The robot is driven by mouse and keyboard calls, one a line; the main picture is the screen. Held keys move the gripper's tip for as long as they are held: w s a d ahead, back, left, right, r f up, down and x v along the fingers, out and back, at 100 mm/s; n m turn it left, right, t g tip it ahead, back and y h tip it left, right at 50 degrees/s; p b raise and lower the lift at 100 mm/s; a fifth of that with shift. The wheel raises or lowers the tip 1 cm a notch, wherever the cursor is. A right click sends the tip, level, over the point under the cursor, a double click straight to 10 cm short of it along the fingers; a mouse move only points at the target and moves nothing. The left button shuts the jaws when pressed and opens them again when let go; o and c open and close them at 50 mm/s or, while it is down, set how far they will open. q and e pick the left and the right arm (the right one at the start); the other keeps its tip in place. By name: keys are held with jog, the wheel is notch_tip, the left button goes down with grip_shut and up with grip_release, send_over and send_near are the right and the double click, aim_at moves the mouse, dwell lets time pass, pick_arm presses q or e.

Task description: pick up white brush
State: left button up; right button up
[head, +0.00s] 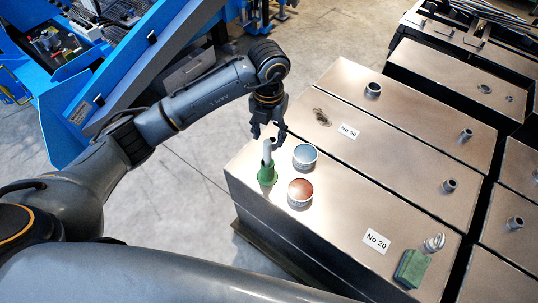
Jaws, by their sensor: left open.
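An upright object with a pale grey-white stem (267,152) and a green lower part (267,175) stands near the left corner of the nearest metal box top. It may be the white brush, but I cannot tell for sure. My left gripper (268,133) is open and points down, just above and behind the pale stem in the picture. It appears empty, and I cannot tell whether it touches the stem. A small white coiled item (434,243) stands at the right end of the same top. My right gripper is not in view.
Two round sieves, one with a grey-blue top (304,155) and one reddish-brown (300,190), stand close beside the green-based object. A green block (411,269) lies at the right. Metal boxes (330,225) with labels and small cylindrical knobs fill the right. Blue machinery (120,90) stands at upper left.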

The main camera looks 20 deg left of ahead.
aim_at(267, 149)
pick_arm(q)
notch_tip(267, 149, down, 3)
jog(key=shift+w+d+r, duration=0.1)
jog(key=f, duration=0.1)
jog(key=f+p, duration=0.1)
jog(key=f, duration=0.2)
jog(key=shift+w+a+p, duration=0.25)
jog(key=shift+a+p, duration=0.05)
jog(key=shift+a, duration=0.1)
jog(key=shift+f, duration=0.65)
grip_shut()
